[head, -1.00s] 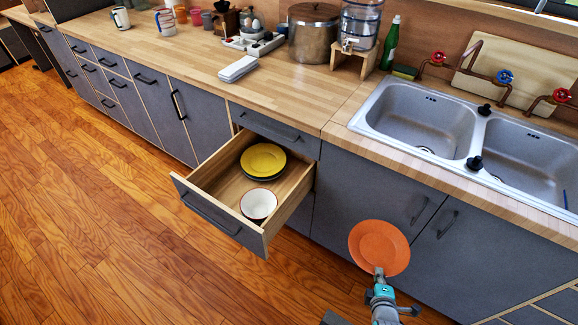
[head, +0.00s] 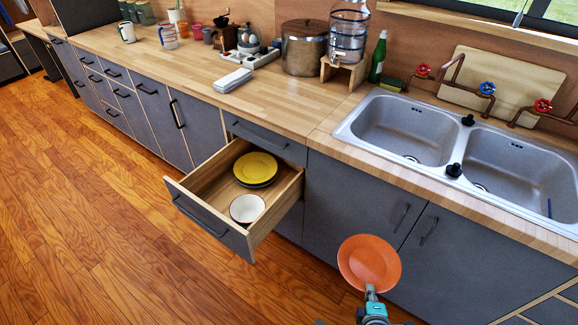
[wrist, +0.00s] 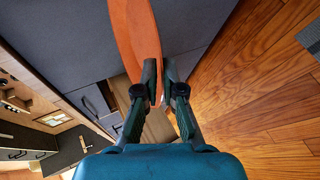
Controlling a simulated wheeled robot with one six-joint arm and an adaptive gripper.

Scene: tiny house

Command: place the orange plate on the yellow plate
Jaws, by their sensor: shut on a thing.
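The orange plate (head: 370,262) is held at its near rim by my gripper (head: 371,293), in front of the cabinet doors below the sink. In the wrist view my gripper (wrist: 161,85) is shut on the edge of the orange plate (wrist: 136,38). The yellow plate (head: 255,166) lies on top of a dark plate at the back of the open drawer (head: 187,188), left of my gripper. The orange plate is apart from the drawer.
A white bowl with a red rim (head: 247,208) sits in the drawer in front of the yellow plate. The wooden counter (head: 290,112) and the double sink (head: 410,128) lie above. The wooden floor (head: 110,230) at left is clear.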

